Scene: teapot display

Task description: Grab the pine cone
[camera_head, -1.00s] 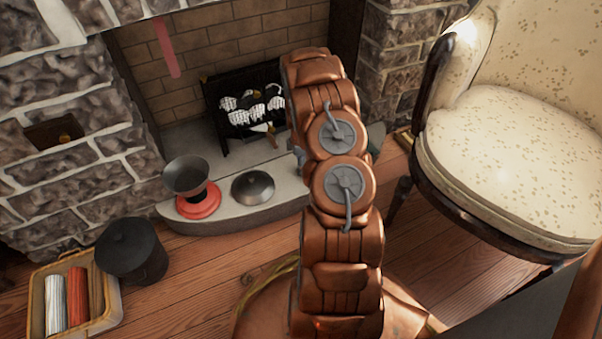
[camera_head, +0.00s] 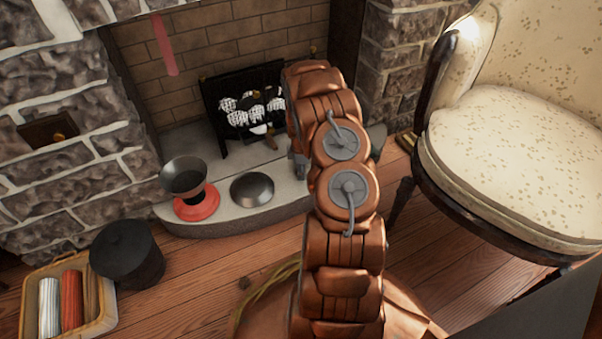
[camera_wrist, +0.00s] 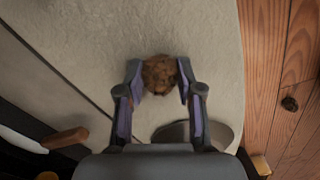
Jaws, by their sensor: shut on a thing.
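A round, rough brown pine cone (camera_wrist: 160,75) is between the two fingertips of my gripper (camera_wrist: 159,70) in the wrist view. The fingers are shut on it, one on each side. The pale stone hearth slab (camera_wrist: 150,25) lies beneath it. I cannot tell whether the cone touches the slab. In the head view my arm hides the held cone and most of the gripper.
A dark round metal piece (camera_head: 251,190) and a dark pan on a red base (camera_head: 188,207) stand on the hearth. A fire grate (camera_head: 222,134) is behind. A cream armchair (camera_head: 500,140) is at right, a black pot (camera_head: 128,255) and basket (camera_head: 105,320) at left.

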